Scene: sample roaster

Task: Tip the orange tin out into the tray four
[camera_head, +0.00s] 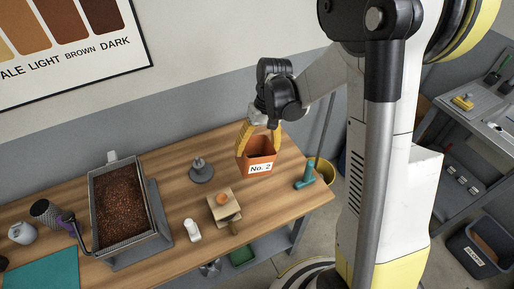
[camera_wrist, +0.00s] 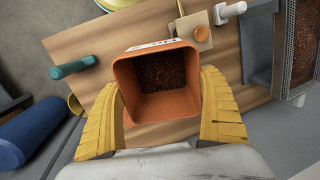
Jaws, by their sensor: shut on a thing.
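The orange tin (camera_head: 257,154) carries a "No. 2" label and looks roughly upright near the right end of the wooden table. My gripper (camera_head: 259,142) is shut on it, with a yellow finger on each side. The wrist view shows the tin (camera_wrist: 157,106) from above, open, with dark brown beans (camera_wrist: 160,72) inside. My gripper (camera_wrist: 161,92) spans it there too. Whether the tin's base touches the table is unclear. A metal-rimmed tray (camera_head: 150,206) full of brown beans stands at the table's left; no number four is readable on it.
Between tin and tray are a grey round-based stand (camera_head: 201,172), a wooden block with an orange knob (camera_head: 224,207) and a small white bottle (camera_head: 193,230). A teal-handled tool (camera_head: 305,177) lies right of the tin. A teal mat (camera_head: 45,272) lies front left.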

